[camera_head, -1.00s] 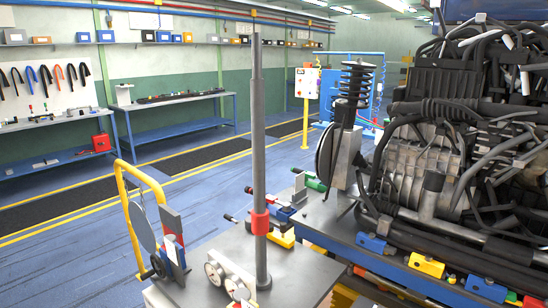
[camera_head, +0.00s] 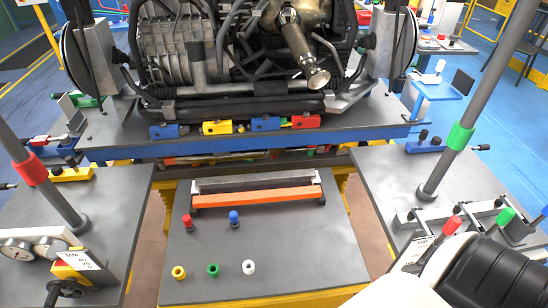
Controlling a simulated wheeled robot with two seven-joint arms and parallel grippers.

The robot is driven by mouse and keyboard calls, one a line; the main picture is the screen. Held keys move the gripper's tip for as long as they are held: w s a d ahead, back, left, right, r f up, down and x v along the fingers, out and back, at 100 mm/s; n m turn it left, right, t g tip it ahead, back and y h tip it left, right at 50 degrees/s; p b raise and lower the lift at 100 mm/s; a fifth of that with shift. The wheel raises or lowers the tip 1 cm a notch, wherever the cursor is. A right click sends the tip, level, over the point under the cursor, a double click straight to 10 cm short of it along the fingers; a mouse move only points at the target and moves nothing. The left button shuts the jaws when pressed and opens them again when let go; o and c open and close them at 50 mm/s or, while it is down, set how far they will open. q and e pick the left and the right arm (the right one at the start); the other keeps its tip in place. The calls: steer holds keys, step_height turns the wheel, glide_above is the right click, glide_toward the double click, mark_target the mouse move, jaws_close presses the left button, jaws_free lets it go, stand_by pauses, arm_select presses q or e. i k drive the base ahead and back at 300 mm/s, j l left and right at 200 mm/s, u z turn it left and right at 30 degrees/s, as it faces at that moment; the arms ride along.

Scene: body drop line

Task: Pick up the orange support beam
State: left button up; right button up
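The orange support beam (camera_head: 258,197) lies level, running left to right, near the back of the middle grey table. Its ends rest by small dark end pieces. A grey beam (camera_head: 255,183) lies parallel just behind it. Neither of my grippers shows in the head view. Only a white and black link of my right arm appears at the bottom right corner, well away from the beam.
The middle table (camera_head: 310,262) also holds a red-topped peg (camera_head: 187,222), a blue-topped peg (camera_head: 234,219) and yellow, green and white round pieces in front. The engine assembly (camera_head: 250,45) stands behind. Grey posts (camera_head: 448,160) rise from the side tables.

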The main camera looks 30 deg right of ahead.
mark_target(287, 194)
steer(key=z, duration=0.9)
